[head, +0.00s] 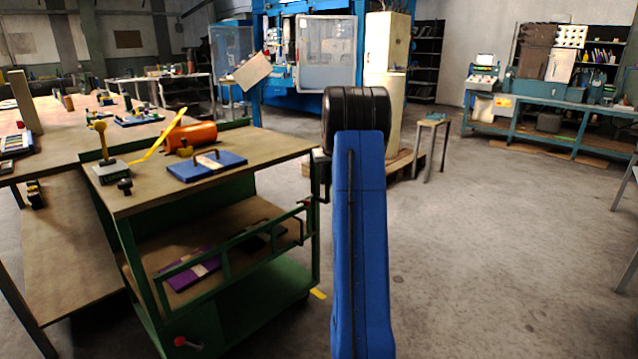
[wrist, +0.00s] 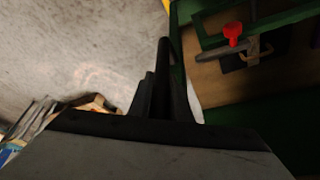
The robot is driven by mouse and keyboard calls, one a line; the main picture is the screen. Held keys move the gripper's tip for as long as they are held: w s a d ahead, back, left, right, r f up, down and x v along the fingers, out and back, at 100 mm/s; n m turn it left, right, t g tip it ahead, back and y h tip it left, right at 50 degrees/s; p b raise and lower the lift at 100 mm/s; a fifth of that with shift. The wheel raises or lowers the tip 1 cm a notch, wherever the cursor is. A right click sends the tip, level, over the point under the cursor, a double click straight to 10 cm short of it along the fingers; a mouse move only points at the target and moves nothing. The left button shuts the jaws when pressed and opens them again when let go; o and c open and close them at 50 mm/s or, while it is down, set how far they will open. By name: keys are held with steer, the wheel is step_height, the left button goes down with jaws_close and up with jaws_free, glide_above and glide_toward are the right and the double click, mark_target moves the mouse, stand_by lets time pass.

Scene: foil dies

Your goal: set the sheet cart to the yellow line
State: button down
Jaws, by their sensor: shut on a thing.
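The sheet cart (head: 226,281) is a green frame with wooden shelves, standing left of my arm in the head view. In the wrist view its green edge and shelf (wrist: 206,78) fill the right side. My gripper (head: 321,180) is at the cart's right end. In the wrist view its dark fingers (wrist: 164,80) are shut against the cart's green edge; the exact part held is hidden. A short piece of yellow line (head: 318,293) shows on the floor by the cart's lower right corner; the rest is hidden.
The cart's top carries a blue die (head: 207,166) and an orange cylinder (head: 192,136); a purple die (head: 190,269) lies on its lower shelf. A long table (head: 45,165) stands close at left. A small stool (head: 432,124) stands behind my arm. The floor at right is clear.

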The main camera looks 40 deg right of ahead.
steer(key=shift+d, duration=0.5)
steer(key=c, duration=1.6)
jaws_free()
steer(key=shift+c, duration=0.2)
steer(key=v, duration=1.7)
steer(key=shift+r, duration=0.3)
steer(key=shift+w+a, duration=0.1)
